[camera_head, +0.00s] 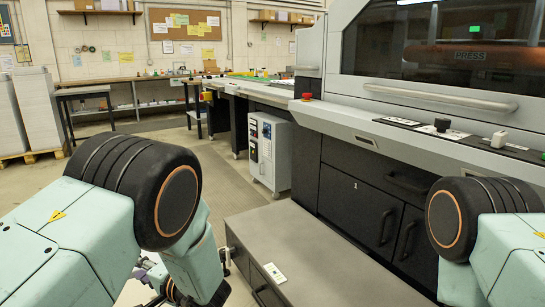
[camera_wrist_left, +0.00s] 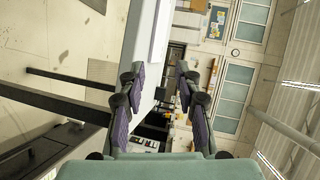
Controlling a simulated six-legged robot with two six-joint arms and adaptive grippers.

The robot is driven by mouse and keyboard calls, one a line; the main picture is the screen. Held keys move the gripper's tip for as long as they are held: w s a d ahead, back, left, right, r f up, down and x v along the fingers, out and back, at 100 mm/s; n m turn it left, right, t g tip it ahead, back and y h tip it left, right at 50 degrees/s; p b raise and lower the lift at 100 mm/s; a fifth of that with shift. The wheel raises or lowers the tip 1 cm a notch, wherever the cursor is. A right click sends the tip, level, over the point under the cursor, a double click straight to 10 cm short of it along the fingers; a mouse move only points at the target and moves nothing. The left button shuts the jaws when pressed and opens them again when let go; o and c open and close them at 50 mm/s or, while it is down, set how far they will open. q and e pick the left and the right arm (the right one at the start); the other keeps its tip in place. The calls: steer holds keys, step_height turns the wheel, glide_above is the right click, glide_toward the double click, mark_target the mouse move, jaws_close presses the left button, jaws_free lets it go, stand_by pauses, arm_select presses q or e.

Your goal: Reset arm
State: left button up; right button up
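My left gripper (camera_wrist_left: 158,105) shows in the left wrist view, with its two dark-padded fingers apart and nothing between them. In the head view my left arm comes in from the lower left, and only small parts near the bottom edge show past its pale green links; the fingers cannot be made out there. My right arm shows at the right edge of the head view, bent, with its gripper out of the picture.
A large grey press (camera_head: 425,117) with black cabinet doors fills the right. A low grey platform (camera_head: 315,262) stands before it. A small white control cabinet (camera_head: 270,150) stands beyond. Paper stacks (camera_head: 37,108) on a pallet stand at left. Open floor lies between.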

arm_select(q)
steer(key=s+d+f+n+h, duration=0.3)
steer(key=s+f+h, duration=0.6)
steer(key=f, duration=0.4)
steer(key=s+d+f+g+h, duration=0.1)
steer(key=s+g, duration=0.1)
steer(key=s, duration=0.8)
steer(key=s+d+f+n+g+h+p, duration=0.1)
steer(key=s+f+g+h, duration=0.1)
steer(key=s, duration=0.8)
steer(key=s+d+f+n+g+h, duration=0.1)
steer(key=s+g, duration=0.3)
steer(key=s, duration=0.6)
steer(key=shift+s+d+f+h, duration=0.2)
steer(key=shift+d+f+h, duration=0.1)
steer(key=shift+d+f, duration=0.3)
steer(key=shift+w, duration=0.15)
